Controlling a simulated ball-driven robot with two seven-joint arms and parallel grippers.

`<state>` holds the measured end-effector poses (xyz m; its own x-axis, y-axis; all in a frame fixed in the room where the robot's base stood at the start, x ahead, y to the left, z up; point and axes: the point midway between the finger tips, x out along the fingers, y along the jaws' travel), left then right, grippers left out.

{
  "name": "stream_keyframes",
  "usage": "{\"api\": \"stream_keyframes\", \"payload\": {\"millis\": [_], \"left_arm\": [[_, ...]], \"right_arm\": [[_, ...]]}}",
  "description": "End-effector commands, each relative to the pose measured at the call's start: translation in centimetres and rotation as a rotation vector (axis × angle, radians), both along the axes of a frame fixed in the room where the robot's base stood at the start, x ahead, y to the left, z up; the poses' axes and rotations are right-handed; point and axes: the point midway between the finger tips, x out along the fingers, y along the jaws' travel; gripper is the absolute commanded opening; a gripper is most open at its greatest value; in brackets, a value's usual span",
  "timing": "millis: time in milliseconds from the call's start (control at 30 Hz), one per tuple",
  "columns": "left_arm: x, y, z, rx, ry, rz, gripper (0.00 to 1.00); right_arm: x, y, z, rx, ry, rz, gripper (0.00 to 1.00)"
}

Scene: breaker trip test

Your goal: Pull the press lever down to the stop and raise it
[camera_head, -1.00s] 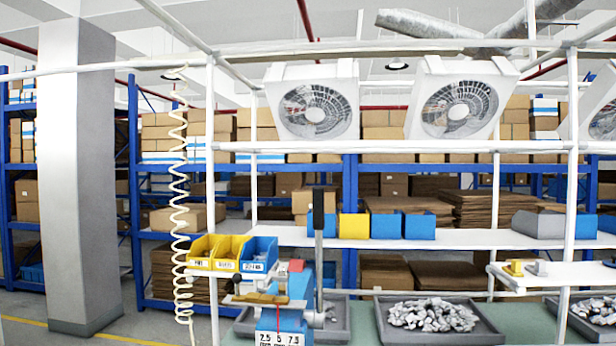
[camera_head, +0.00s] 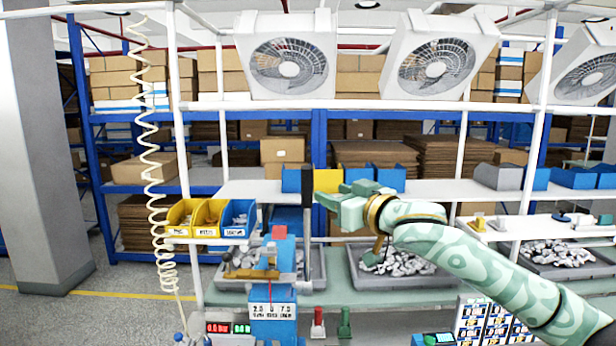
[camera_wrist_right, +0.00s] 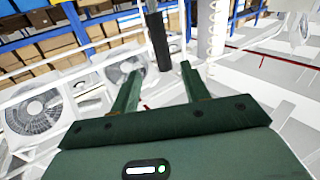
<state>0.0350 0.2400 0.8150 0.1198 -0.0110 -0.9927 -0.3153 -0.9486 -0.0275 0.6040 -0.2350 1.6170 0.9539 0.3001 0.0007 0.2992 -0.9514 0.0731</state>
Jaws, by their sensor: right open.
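The blue press (camera_head: 273,310) stands on the bench, left of the middle in the head view. Its black lever (camera_head: 307,225) stands upright at the press's right side. My right gripper (camera_head: 338,203) is open and empty, just right of the lever's upper part in the head view. In the right wrist view, the open fingers (camera_wrist_right: 161,68) point toward a dark bar, which looks like the lever (camera_wrist_right: 157,38); its end shows between the fingertips. I cannot tell whether they touch it. My left gripper is not in view.
Yellow and blue bins (camera_head: 212,218) hang left of the press. Grey trays (camera_head: 400,276) with metal parts lie behind and to the right. Red and green digital displays (camera_head: 228,328) stand at lower left. A coiled cable (camera_head: 152,180) hangs at left.

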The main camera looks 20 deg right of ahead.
Motion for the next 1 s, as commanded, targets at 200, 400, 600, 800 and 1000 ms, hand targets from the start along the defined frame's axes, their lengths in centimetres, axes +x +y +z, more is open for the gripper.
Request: {"api": "stream_keyframes", "payload": {"millis": [200, 400, 600, 800, 1000], "left_arm": [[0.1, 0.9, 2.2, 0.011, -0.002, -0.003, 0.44], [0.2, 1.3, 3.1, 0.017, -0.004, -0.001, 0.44], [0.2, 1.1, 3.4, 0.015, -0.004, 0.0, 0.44], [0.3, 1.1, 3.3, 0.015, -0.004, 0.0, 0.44], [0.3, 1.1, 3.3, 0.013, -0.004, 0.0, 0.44]], "right_arm": [[5.3, 1.7, 0.5, 0.0, -0.001, -0.002, 0.46], [8.4, 2.6, 0.3, 0.0, 0.0, -0.002, 0.46], [9.5, 2.9, 0.1, -0.002, -0.002, -0.001, 0.46], [9.5, 3.0, 0.0, -0.002, -0.002, -0.001, 0.46], [9.5, 2.9, 0.1, -0.002, -0.002, -0.002, 0.01]]}}
